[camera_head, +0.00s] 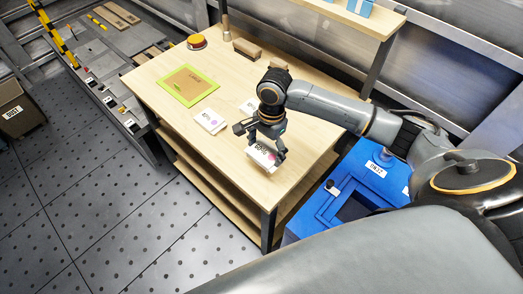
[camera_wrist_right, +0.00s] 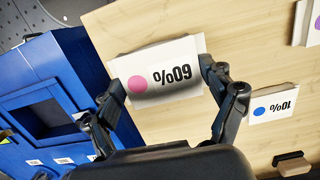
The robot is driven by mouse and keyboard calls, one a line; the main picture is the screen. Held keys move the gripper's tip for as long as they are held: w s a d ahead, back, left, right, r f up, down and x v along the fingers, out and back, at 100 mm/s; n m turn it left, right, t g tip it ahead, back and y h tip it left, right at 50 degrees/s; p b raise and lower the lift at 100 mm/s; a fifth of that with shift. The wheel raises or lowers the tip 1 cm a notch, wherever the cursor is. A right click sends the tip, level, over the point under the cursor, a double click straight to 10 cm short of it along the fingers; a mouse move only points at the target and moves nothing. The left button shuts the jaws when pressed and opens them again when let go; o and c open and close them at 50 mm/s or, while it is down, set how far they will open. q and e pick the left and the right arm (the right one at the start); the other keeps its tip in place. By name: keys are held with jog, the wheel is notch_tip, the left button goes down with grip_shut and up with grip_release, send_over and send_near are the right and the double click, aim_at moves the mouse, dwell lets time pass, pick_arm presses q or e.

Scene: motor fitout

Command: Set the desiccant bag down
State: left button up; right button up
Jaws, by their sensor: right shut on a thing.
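My right gripper (camera_head: 267,160) is shut on a white desiccant bag (camera_head: 261,154) near the front right edge of the wooden table (camera_head: 225,160). In the right wrist view the bag (camera_wrist_right: 157,72) shows a pink dot and "60%", upside down, between the two fingers (camera_wrist_right: 160,100). Whether the bag touches the table top is hard to tell. A second white bag (camera_head: 210,121) lies to its left on the table. A third bag with a blue dot and "10%" (camera_wrist_right: 270,104) lies behind the gripper. My left gripper is not in view.
A green-bordered mat (camera_head: 170,96) holds a brown sheet. A blue container (camera_head: 340,205) stands right of the table. Bare table top lies left of the held bag.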

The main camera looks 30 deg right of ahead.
aim_at(263, 155)
jog(key=shift+w+d+f, duration=0.2)
jog(key=shift+w+f, duration=0.8)
jog(key=shift+f, duration=0.1)
jog(key=f, duration=0.2)
jog(key=f+p, duration=0.1)
jog(key=shift+w, duration=0.25)
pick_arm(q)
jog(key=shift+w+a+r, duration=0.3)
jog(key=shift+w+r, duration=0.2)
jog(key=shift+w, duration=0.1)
pick_arm(e)
jog(key=shift+f, duration=0.3)
jog(key=shift+f, duration=0.1)
jog(key=o, duration=1.1)
jog(key=r, duration=0.4)
jog(key=d+r, duration=0.1)
jog(key=r, duration=0.3)
jog(key=r+b, duration=0.1)
jog(key=r, duration=0.3)
jog(key=shift+w+d+r, duration=0.1)
jog(key=shift+w+d, duration=0.05)
jog(key=shift+d, duration=0.1)
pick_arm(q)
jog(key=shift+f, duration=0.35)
